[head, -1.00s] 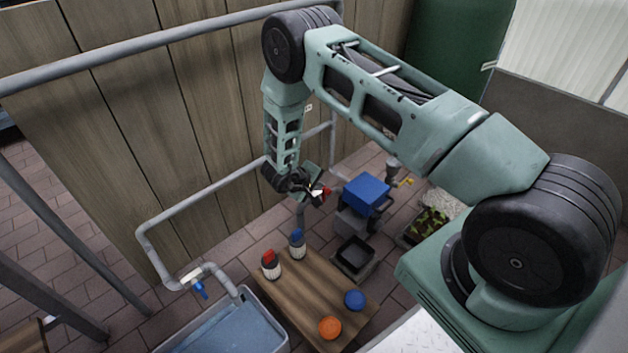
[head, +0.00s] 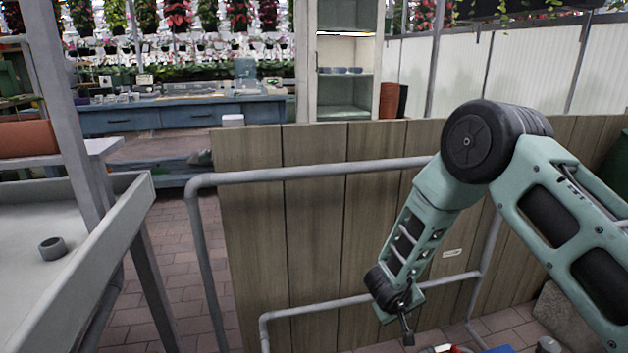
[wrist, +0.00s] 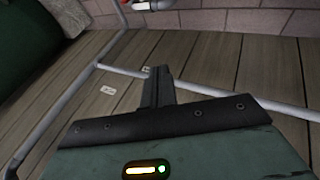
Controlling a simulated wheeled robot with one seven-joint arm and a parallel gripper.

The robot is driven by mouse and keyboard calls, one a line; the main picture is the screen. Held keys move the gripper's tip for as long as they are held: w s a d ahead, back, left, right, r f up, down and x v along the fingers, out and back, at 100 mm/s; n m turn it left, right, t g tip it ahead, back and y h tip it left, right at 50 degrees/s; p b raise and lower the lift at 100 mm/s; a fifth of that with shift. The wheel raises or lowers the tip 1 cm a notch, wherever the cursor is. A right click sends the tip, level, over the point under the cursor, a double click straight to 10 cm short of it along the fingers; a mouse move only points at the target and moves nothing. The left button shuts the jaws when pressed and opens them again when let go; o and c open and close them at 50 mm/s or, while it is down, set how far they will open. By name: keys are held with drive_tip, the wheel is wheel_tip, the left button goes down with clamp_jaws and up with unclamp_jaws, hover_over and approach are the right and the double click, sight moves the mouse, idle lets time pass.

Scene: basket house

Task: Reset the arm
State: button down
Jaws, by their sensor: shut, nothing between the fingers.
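My arm hangs down on the right side of the head view, and my gripper (head: 408,338) points downward at its lower end, in front of the wooden plank partition (head: 330,230). In the wrist view my gripper (wrist: 160,78) shows as dark fingers pressed together with nothing between them. Behind it in that view are the wooden planks (wrist: 215,60) and a grey pipe (wrist: 270,103).
A grey pipe rail (head: 300,174) runs along the partition, close to my arm. A pale bench (head: 60,265) with a small grey cup (head: 52,248) stands at the left. A blue counter (head: 170,115) and a shelf cabinet (head: 345,60) stand farther back. Brick floor lies between.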

drive_tip(key=a+r+t+y, duration=0.1)
drive_tip(key=a+r+y, duration=0.4)
drive_tip(key=a+r, duration=0.45)
drive_tip(key=s+a+r+n+g+y, duration=0.1)
drive_tip(key=s+a+r+n+y, duration=0.25)
drive_tip(key=s+a+r, duration=0.7)
drive_tip(key=s+d+r+n+g+h, duration=0.1)
drive_tip(key=s+d+r+g, duration=0.15)
drive_tip(key=s, duration=0.55)
drive_tip(key=s+d+r+g+h, duration=0.1)
drive_tip(key=s+d+r, duration=0.15)
drive_tip(key=s, duration=0.55)
drive_tip(key=s+d+r+n+g+h, duration=0.1)
drive_tip(key=s+d, duration=0.3)
drive_tip(key=s, duration=0.4)
wheel_tip(320, 180, up, 29)
drive_tip(key=p, duration=2.9)
drive_tip(key=shift+r, duration=0.15)
drive_tip(key=shift+m, duration=0.25)
